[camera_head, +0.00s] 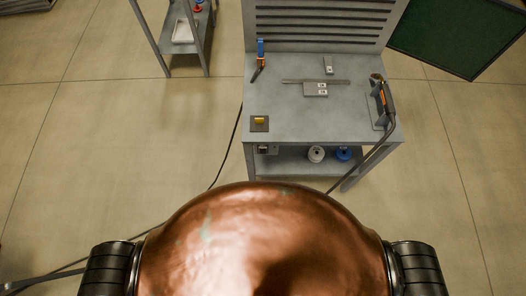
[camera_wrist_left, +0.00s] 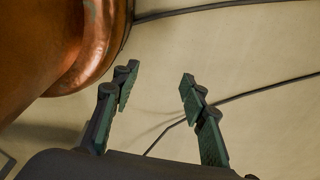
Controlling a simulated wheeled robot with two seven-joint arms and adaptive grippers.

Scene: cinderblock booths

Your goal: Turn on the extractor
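A grey metal workbench (camera_head: 315,118) stands ahead of me in the head view. A grey panel with dark horizontal slots (camera_head: 318,28) rises at its back; it may be the extractor, but I cannot tell for sure. A small dark plate with a yellow part (camera_head: 259,121) sits at the bench's front left corner; it may be a switch. My left gripper (camera_wrist_left: 157,82) shows in the left wrist view, open and empty, with its fingers apart above the floor. It is not in the head view, and it touches nothing I can see. My right gripper is in neither view.
On the bench lie an orange-and-black torch-like tool (camera_head: 385,98), a blue-and-orange tool (camera_head: 260,58) and small grey blocks (camera_head: 316,89). Cables run along the floor. A shelf (camera_head: 185,40) stands back left, a dark green panel (camera_head: 455,35) back right. Floor to the left is clear.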

